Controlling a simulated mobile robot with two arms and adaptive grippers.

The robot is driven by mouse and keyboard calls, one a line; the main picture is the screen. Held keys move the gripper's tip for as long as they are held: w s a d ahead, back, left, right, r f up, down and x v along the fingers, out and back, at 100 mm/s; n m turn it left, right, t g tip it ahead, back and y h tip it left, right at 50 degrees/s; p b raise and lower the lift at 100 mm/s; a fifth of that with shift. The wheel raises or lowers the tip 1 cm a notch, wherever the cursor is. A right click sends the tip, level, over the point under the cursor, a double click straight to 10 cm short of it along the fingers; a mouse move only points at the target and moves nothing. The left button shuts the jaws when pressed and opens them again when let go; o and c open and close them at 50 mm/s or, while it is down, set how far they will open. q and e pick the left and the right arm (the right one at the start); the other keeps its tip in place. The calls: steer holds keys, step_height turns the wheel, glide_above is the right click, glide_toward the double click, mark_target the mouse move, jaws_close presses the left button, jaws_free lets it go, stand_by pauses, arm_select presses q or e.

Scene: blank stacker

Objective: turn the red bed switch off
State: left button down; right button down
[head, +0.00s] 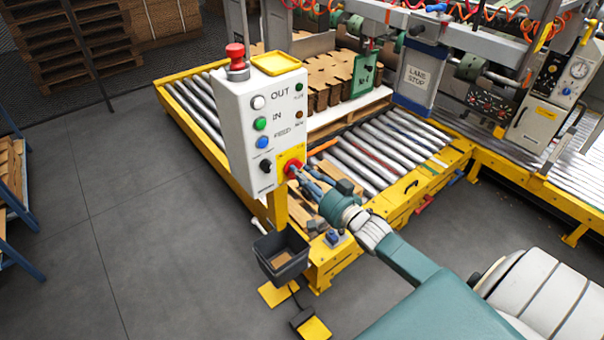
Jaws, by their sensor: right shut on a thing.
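The red bed switch (292,168) sits on a yellow plate at the lower right of the white control box (237,118). My right gripper (298,174) reaches in from the lower right and is shut on the switch. Its fingers cover part of the switch, so I cannot tell which way the switch is turned. My left gripper is not in view.
The box also carries a red mushroom button (236,56), a black knob (265,166) and coloured buttons. A dark bin (281,256) hangs below it. The yellow-framed roller bed (352,150) lies behind. A lane stop panel (417,78) stands farther right.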

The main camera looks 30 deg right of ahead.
steer(key=n, duration=0.6)
steer(key=n+p, duration=0.1)
steer(key=n, duration=1)
steer(key=shift+a+r+n+p, duration=0.2)
steer(key=shift+r+n+p, duration=0.1)
steer(key=shift+r+n, duration=0.1)
stand_by(0.6)
steer(key=c, duration=1.5)
jaws_free()
steer(key=shift+c, duration=0.2)
